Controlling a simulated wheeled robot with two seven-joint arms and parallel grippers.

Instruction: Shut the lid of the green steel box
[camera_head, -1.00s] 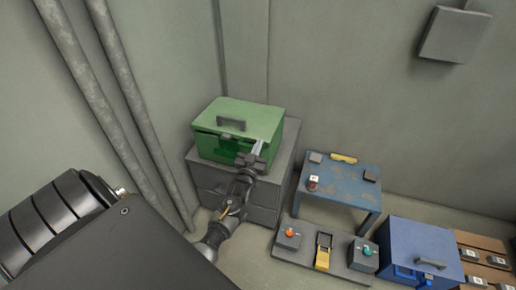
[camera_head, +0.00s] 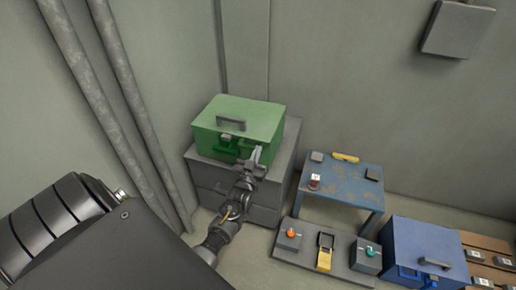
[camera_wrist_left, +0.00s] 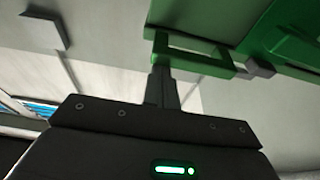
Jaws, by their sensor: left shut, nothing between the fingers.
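The green steel box (camera_head: 216,143) stands on a grey cabinet at the left back. Its lid (camera_head: 262,117), with a grey handle (camera_head: 231,123) on top, lies down over the box, and no clear dark gap shows along the front. I cannot tell if it is fully seated. My left gripper (camera_head: 257,157) is shut and empty at the box's front right. In the left wrist view its closed fingertips (camera_wrist_left: 162,68) are at a green frame-like part (camera_wrist_left: 205,68) of the box; I cannot tell if they touch. My right gripper is in neither view.
The grey cabinet (camera_head: 272,187) is under the box. To its right stand a blue table (camera_head: 340,190) with small items, a low grey board (camera_head: 305,258) with controls, and a blue box (camera_head: 425,240). Pipes (camera_head: 95,95) run down the left wall.

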